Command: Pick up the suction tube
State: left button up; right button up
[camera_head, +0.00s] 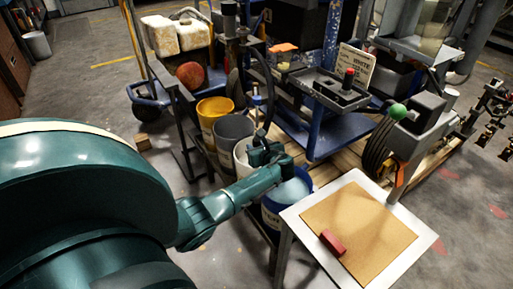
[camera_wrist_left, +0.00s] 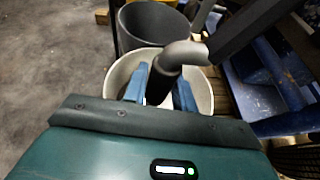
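The suction tube (camera_wrist_left: 185,53) shows in the left wrist view as a grey elbow joined to a dark straight part that goes down into a white bucket (camera_wrist_left: 205,80). My left gripper (camera_wrist_left: 160,97) has its two blue fingers on either side of the dark part. I cannot tell whether the fingers press on it or stand a little apart from it. In the head view my left gripper (camera_head: 266,150) is over the white bucket (camera_head: 242,158), and the tube is mostly hidden there. My right gripper is not in view.
A grey bucket (camera_head: 232,130) and a yellow bucket (camera_head: 213,110) stand behind the white one. A blue bucket (camera_head: 272,212) is in front, under my left forearm. A white-edged table with a brown board (camera_head: 362,225) and a red block (camera_head: 333,242) is at right.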

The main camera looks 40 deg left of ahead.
aim_at(256, 138)
pick_arm(q)
grip_shut()
jog(key=shift+r, duration=0.15)
dwell(0.4)
